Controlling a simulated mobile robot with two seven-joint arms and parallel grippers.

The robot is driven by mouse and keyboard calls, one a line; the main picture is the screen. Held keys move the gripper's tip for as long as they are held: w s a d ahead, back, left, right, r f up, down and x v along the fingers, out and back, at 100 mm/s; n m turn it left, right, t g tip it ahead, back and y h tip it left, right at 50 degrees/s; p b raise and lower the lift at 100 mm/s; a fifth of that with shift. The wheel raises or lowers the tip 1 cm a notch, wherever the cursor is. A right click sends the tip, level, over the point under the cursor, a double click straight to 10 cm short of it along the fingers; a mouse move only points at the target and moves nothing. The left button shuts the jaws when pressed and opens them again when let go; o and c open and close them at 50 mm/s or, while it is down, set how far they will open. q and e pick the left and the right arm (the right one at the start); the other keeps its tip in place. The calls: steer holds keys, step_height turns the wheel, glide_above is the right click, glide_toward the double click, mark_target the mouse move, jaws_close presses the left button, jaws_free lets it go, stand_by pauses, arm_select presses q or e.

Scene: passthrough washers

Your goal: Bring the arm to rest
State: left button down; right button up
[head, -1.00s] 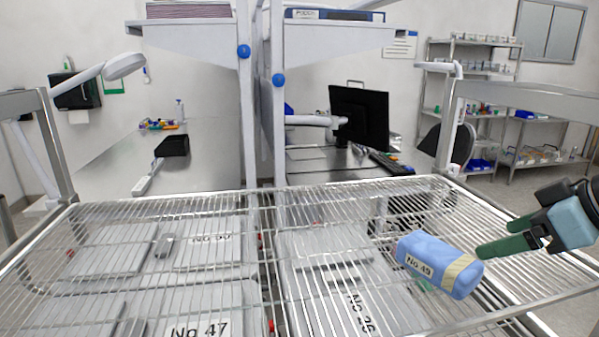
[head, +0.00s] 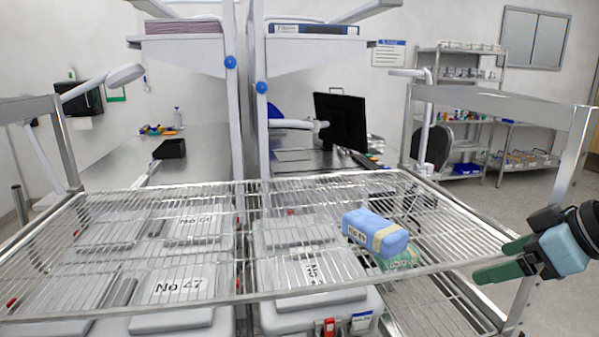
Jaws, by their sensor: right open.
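My right gripper (head: 508,260) is at the right of the head view, its two green fingers spread apart with nothing between them. It is in front of and to the right of the wire shelf (head: 150,312), clear of it. A blue wrapped pack (head: 362,229) with a beige band and a label lies on the wire shelf, to the left of the gripper and apart from it. My left gripper is not in view.
Grey lidded boxes (head: 172,292) with number labels sit below the wire shelf. A green pack (head: 405,258) shows beneath the blue one. A metal post (head: 575,155) stands close behind my right gripper. Benches with a monitor (head: 341,122) are farther back.

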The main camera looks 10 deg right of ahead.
steer(key=s+a+f+g, duration=0.1)
steer(key=s+a+f, duration=0.1)
steer(key=f, duration=0.8)
steer(key=s+a+f+g, duration=0.1)
steer(key=s+f, duration=0.1)
steer(key=f, duration=0.7)
steer(key=s+a+f+g, duration=0.1)
steer(key=s+a+f, duration=0.15)
steer(key=f, duration=0.75)
steer(key=s+a+f+m+g+h, duration=0.25)
steer(key=s+f, duration=0.35)
steer(key=s, duration=0.4)
steer(key=s+a+f+m+g+h, duration=0.15)
steer(key=s+a+f, duration=0.35)
steer(key=s, duration=0.5)
steer(key=w+a+f+t+y, duration=0.1)
steer(key=w+a+f+t, duration=0.1)
steer(key=w+f+t, duration=0.4)
steer(key=shift+w+f+t+y, duration=0.35)
steer(key=shift+f+t, duration=0.75)
steer(key=shift+f, duration=1.2)
steer(key=shift+s, duration=0.1)
